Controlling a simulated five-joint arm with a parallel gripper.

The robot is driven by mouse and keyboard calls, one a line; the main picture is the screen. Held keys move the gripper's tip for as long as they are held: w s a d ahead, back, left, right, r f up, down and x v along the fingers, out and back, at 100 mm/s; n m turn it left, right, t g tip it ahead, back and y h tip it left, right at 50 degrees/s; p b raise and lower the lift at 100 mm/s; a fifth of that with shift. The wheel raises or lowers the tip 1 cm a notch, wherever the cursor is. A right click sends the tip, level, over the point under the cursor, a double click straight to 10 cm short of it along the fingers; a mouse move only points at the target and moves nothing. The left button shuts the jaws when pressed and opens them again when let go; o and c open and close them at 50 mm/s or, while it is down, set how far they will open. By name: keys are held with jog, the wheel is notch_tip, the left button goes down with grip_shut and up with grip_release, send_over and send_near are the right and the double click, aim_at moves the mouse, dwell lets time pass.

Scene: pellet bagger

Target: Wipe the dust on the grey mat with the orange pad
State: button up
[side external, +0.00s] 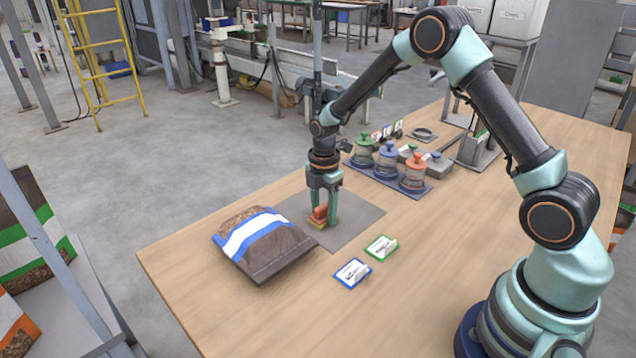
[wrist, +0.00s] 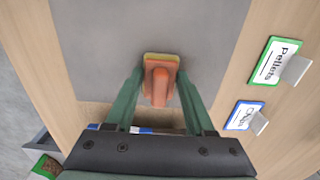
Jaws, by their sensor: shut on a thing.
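The grey mat (side external: 355,212) lies flat on the wooden table, and it also fills the upper middle of the wrist view (wrist: 205,30). My gripper (side external: 323,208) points down over the mat and is shut on the orange pad (side external: 318,215). In the wrist view the pad (wrist: 160,80) sits between the two green fingers; it has an orange handle on a block with a yellowish edge. The pad is at the mat, near its front-left part; I cannot tell whether it touches. I cannot make out any dust on the mat in either view.
A bag of pellets (side external: 262,240) with a white and blue band lies left of the mat. Green-edged (side external: 381,247) and blue-edged (side external: 352,272) label cards stand in front. A tray of lidded jars (side external: 387,165) stands behind.

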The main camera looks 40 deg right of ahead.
jog(key=shift+a, duration=0.85)
jog(key=shift+d+r, duration=0.15)
jog(key=shift+r, duration=4)
jog(key=shift+s+d+f, duration=0.25)
jog(key=shift+d+f, duration=0.4)
jog(key=shift+f, duration=0.55)
jog(key=shift+s+d+f, duration=0.2)
jog(key=shift+d+f, duration=0.45)
jog(key=shift+f, duration=0.55)
jog(key=shift+s+d+f, duration=0.25)
jog(key=shift+d+f, duration=0.4)
jog(key=shift+f, duration=0.55)
jog(key=shift+a+f, duration=0.55)
jog(key=shift+f, duration=0.05)
jog(key=shift+c, duration=0.6)
jog(key=shift+a, duration=1.5)
jog(key=d, duration=0.4)
notch_tip(320, 180, up, 8)
jog(key=shift+r, duration=0.2)
